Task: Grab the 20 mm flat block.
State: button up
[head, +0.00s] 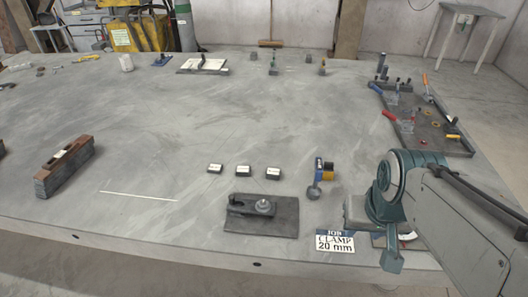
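Three small dark blocks with white labels stand in a row on the grey table: a left one (215,168), a middle one (244,170) and a right one (273,172). Their labels are too small to read, so I cannot tell which is 20 mm. A sign (335,243) reads "JOB CLAMP 20 mm". Beside it, a dark plate (284,222) carries a clamp fixture (262,206). My gripper (392,262) is at the lower right, right of the sign and apart from the blocks. Its fingers are not clear enough to show whether they are open.
A small blue-and-yellow item (325,172) stands right of the blocks. A tray of tools (444,143) lies at the right edge. A brown-topped long block (64,166) is at the left.

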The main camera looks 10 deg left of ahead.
aim_at(241, 170)
jog(key=z, duration=3.15)
jog(key=k, duration=1.3)
jog(key=u, duration=2.2)
jog(key=i, duration=0.5)
jog(key=z, duration=0.1)
